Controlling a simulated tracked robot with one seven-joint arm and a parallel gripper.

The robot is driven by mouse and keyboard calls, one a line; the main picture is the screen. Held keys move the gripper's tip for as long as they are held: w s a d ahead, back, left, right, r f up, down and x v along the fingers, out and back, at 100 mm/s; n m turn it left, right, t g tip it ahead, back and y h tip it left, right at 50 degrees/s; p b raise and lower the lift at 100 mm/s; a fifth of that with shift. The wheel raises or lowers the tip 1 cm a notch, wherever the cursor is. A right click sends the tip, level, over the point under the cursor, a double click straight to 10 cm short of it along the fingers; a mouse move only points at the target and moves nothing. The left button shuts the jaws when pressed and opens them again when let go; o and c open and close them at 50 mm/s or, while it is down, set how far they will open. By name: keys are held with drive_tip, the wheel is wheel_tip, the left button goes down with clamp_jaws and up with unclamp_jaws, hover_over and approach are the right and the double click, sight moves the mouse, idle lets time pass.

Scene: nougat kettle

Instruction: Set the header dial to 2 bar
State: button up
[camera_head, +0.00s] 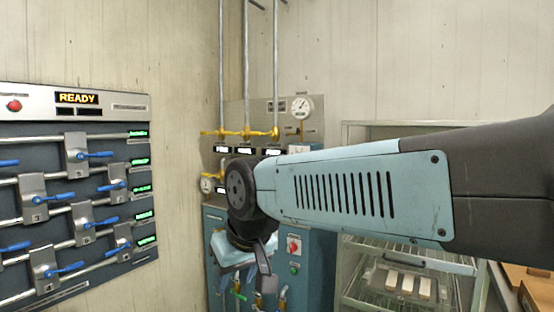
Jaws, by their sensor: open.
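A round white dial (302,107) with a dark pointer is on the grey panel at the back, right of the yellow header pipes (240,133). Its scale is too small to read. A second, smaller round gauge (206,185) is lower on the left of the panel. I cannot tell from labels which one is the header dial. My gripper (262,266) points down in front of the blue cabinet, below and left of the upper dial and well apart from it. It is open, with nothing seen in it. My arm hides part of the panel.
The blue cabinet (318,270) has a red knob (293,246) and small valves below. A board with blue-handled levers (75,200) and a READY display (76,98) is on the left wall. A glass-fronted rack (400,255) with pale blocks stands right.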

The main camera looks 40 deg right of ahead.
drive_tip(key=shift+w+d, duration=0.1)
drive_tip(key=shift+w, duration=0.1)
drive_tip(key=shift+o, duration=0.9)
drive_tip(key=shift+w+r, duration=0.1)
drive_tip(key=o, duration=0.3)
drive_tip(key=w+d+r, duration=0.2)
drive_tip(key=w, duration=0.1)
drive_tip(key=w+d+r+m+h, duration=0.1)
drive_tip(key=w+d+r, duration=0.1)
drive_tip(key=w+d, duration=0.1)
drive_tip(key=w+d+r+m, duration=0.1)
drive_tip(key=w+d+r, duration=0.1)
drive_tip(key=w+d, duration=0.1)
drive_tip(key=shift+w+h, duration=0.4)
drive_tip(key=w+d+r+m+g+h, duration=0.1)
drive_tip(key=w+d+r+m+h, duration=0.25)
drive_tip(key=w+d, duration=0.8)
drive_tip(key=w+d+r+m+g+h, duration=0.15)
drive_tip(key=w+d+r+h, duration=0.25)
drive_tip(key=w+d, duration=0.75)
drive_tip(key=w+d+r+m+h, duration=0.3)
drive_tip(key=w+d+m+h, duration=0.1)
drive_tip(key=w+d, duration=0.75)
drive_tip(key=x, duration=1.3)
drive_tip(key=shift+w+d, duration=0.3)
drive_tip(key=shift+w, duration=0.2)
